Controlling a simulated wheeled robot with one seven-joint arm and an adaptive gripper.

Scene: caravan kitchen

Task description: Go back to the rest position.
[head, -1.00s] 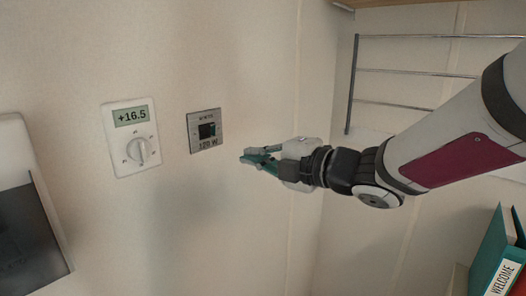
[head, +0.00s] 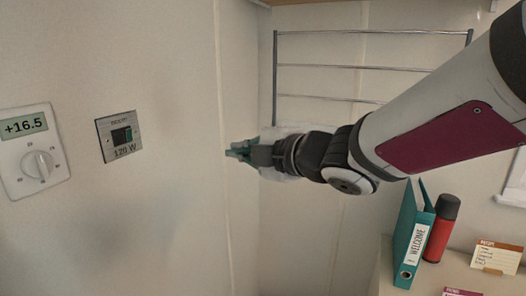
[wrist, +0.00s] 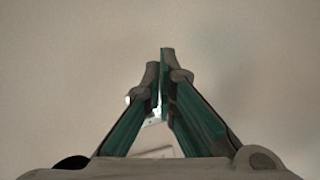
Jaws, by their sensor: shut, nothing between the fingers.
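My gripper (head: 232,152) is in the middle of the head view, its teal fingers pointing left toward the wall. In the wrist view its fingers (wrist: 162,85) meet at the tips with nothing held between them. A metal wall switch plate (head: 118,137) reading 120 W is to the left of the gripper, apart from it. A white thermostat (head: 34,165) with a dial and a +16.5 display is further left on the same wall.
A metal rail rack (head: 370,66) hangs on the wall behind my arm. Below right, a shelf (head: 385,275) holds a teal WELCOME binder (head: 412,240), a red flask with a black cap (head: 441,230) and a recipe card (head: 496,257). The wall below the gripper is clear.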

